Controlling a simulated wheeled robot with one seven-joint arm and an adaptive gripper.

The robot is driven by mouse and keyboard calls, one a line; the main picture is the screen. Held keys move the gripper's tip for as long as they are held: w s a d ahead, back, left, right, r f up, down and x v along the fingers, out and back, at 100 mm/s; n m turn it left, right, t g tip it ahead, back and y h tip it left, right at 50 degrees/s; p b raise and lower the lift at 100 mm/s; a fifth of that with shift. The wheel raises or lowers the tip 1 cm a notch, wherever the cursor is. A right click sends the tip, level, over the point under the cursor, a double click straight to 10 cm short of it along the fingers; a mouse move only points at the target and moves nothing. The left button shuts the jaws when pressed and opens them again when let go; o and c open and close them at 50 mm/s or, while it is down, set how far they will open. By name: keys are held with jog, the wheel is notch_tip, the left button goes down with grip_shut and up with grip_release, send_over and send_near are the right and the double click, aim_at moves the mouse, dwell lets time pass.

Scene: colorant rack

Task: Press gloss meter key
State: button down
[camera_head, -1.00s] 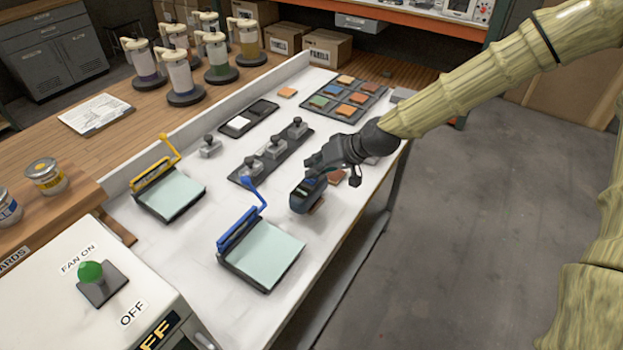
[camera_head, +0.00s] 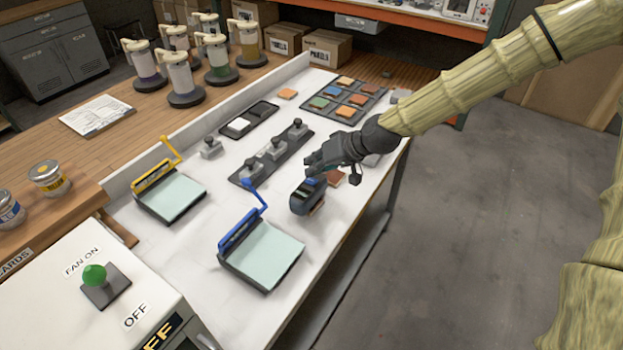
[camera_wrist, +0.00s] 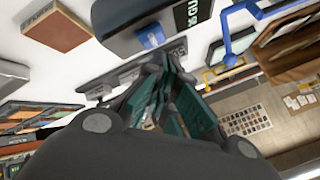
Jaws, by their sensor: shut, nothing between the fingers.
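In the wrist view the gloss meter (camera_wrist: 172,22) is at the top, cut off by the frame edge. Its bright blue key (camera_wrist: 150,37) faces my fingertips. My gripper (camera_head: 316,171) is shut and empty, with its dark fingers just beyond the key end of the meter. In the wrist view my gripper (camera_wrist: 166,62) points toward the key, with a small apparent gap. I cannot tell whether they touch.
Two panel holders with pale sheets, one with a blue handle (camera_head: 264,255) and one with a yellow handle (camera_head: 171,198), stand left of the meter. A dark rack with grey knobbed blocks (camera_head: 270,158) lies behind it. A tray of coloured tiles (camera_head: 345,98) is farther back.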

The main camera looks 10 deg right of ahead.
jog(key=shift+r+p, duration=1.6)
jog(key=shift+r, duration=0.95)
jog(key=shift+f, duration=0.1)
